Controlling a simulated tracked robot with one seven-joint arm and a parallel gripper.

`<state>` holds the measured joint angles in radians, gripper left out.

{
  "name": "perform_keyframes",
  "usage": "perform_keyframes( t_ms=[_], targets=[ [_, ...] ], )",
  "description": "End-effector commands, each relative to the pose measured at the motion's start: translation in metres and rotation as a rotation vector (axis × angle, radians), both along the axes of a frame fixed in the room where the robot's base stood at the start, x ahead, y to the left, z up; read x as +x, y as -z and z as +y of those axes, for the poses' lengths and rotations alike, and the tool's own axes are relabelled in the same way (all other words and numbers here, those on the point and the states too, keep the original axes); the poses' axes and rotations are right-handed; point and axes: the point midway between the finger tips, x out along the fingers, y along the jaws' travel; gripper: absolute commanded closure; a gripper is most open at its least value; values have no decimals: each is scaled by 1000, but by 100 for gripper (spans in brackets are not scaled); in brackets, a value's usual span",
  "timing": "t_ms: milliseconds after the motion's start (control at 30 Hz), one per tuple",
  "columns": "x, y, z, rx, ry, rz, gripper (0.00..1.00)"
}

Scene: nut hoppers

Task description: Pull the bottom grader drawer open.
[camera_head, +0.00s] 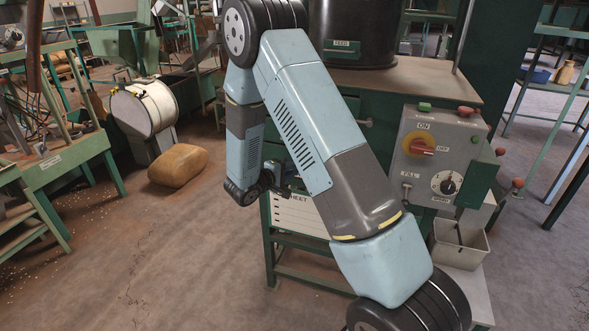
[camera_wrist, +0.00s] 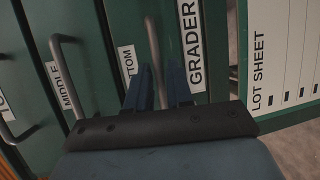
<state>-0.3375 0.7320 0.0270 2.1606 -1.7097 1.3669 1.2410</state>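In the wrist view the green drawer fronts appear turned sideways. The bottom drawer (camera_wrist: 110,22) carries a white label ending in "TOM", partly hidden by my gripper. Its grey bar handle (camera_wrist: 153,45) runs between my two fingertips. My gripper (camera_wrist: 160,72) is open, with a dark finger on each side of the bar; I cannot tell whether either touches it. The middle drawer's handle (camera_wrist: 62,75) is to the left, beside its "MIDDLE" label. The drawer fronts look shut.
A "GRADER" label (camera_wrist: 191,45) and a white lot sheet board (camera_wrist: 282,50) lie right of the drawers. In the head view, a control panel (camera_head: 440,150) and a grey bin (camera_head: 459,243) are at the right. A brown sack (camera_head: 178,165) lies on open floor left.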

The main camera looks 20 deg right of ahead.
Motion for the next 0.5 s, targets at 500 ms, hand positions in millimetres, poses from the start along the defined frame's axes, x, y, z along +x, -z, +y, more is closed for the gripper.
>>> perform_keyframes(
  t_ms=[500],
  targets=[
    [12,4,-20,1,0,-1,79]
  ],
)
